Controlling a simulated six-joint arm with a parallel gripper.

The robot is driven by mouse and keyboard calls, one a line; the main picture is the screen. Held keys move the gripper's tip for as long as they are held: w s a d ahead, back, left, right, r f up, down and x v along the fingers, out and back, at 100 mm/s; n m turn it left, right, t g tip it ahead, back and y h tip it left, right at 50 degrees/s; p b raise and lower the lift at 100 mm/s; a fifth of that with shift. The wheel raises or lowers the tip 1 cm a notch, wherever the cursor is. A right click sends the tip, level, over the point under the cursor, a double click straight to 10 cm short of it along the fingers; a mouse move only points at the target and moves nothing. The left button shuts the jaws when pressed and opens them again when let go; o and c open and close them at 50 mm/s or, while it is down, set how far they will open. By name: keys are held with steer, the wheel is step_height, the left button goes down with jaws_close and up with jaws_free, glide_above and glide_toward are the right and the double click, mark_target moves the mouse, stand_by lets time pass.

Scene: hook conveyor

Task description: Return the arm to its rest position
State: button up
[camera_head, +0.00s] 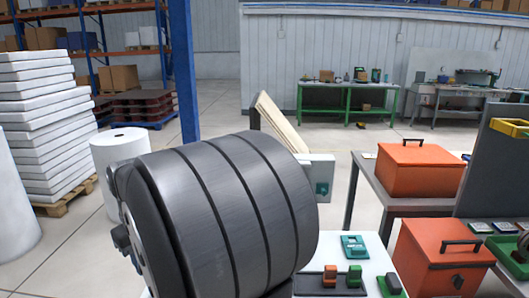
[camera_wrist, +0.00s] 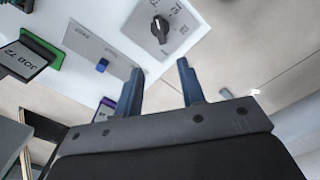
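My gripper (camera_wrist: 160,66) shows in the wrist view with its two blue fingers apart and nothing between them. Beyond the fingertips is a white panel with a black rotary knob (camera_wrist: 160,29). In the head view a large dark grey ribbed cylinder, which looks like part of my own arm, fills the lower middle. My gripper does not show in that view.
The wrist view shows a grey plate with a blue knob (camera_wrist: 102,65) and a "JOB 72" card (camera_wrist: 24,58). In the head view are an orange case (camera_head: 420,168), a second orange case (camera_head: 440,265) and a teal device (camera_head: 354,246). White stacks (camera_head: 45,125) stand left.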

step_height(320, 180, down, 16)
steer(key=shift+r, duration=0.15)
stand_by(0.5)
step_height(320, 180, up, 18)
steer(key=f, duration=0.1)
step_height(320, 180, down, 17)
steer(key=shift+f, duration=0.1)
steer(key=m, duration=0.5)
steer(key=shift+m, duration=2.3)
steer(key=shift+r, duration=0.2)
